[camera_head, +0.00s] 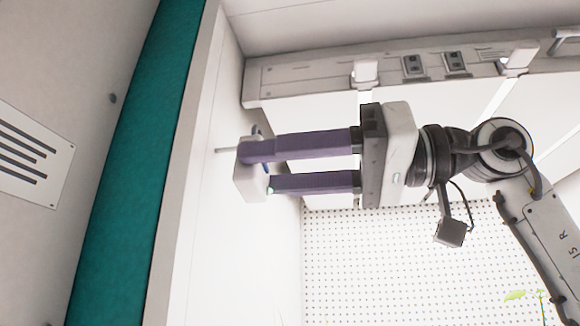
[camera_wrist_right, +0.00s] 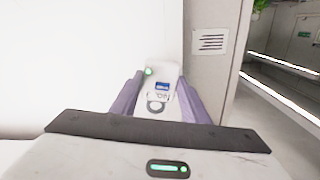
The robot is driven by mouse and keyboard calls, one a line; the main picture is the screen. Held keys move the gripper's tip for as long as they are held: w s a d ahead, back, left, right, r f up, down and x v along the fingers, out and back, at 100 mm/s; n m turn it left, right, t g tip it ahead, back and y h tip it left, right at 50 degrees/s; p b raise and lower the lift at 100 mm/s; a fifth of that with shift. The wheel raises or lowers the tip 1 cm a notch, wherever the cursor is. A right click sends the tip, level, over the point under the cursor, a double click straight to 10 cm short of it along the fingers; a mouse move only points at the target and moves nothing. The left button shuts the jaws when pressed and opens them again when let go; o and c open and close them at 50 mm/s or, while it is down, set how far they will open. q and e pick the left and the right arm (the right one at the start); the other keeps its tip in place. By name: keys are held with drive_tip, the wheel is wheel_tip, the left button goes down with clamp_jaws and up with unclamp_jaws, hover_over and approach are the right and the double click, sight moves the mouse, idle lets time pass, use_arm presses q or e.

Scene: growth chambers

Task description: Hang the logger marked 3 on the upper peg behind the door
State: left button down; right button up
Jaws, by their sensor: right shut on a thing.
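A small white logger (camera_head: 248,186) is between the purple fingers of my right gripper (camera_head: 259,169), which is shut on it beside the chamber's left inner wall. In the right wrist view the logger (camera_wrist_right: 158,93) shows a green light, a blue patch and a dark ring; I cannot read a number on it. A thin grey peg (camera_head: 224,150) juts from the wall by the upper fingertip. Its far end is hidden by the finger, and I cannot tell if the logger touches it. No second peg is clear. My left gripper is not in view.
A teal strip (camera_head: 160,110) and a panel with a slotted plate (camera_head: 35,155) stand left of the wall's edge (camera_head: 190,170). A rail with sockets (camera_head: 420,66) crosses above my arm. A perforated back panel (camera_head: 390,265) lies below. The space below the gripper looks clear.

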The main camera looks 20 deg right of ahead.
drive_tip(key=shift+x, duration=1.1)
drive_tip(key=shift+w+a+f, duration=0.15)
drive_tip(key=shift+a+f, duration=0.15)
drive_tip(key=shift+f, duration=0.15)
drive_tip(key=shift+c, duration=0.5)
drive_tip(key=shift+w+a+f, duration=0.2)
drive_tip(key=shift+w+a, duration=0.2)
drive_tip(key=shift+a, duration=0.1)
drive_tip(key=shift+s+d, duration=0.15)
drive_tip(key=shift+d, duration=0.05)
drive_tip(key=shift+a, duration=0.1)
drive_tip(key=o, duration=1.3)
drive_tip(key=shift+c, duration=0.2)
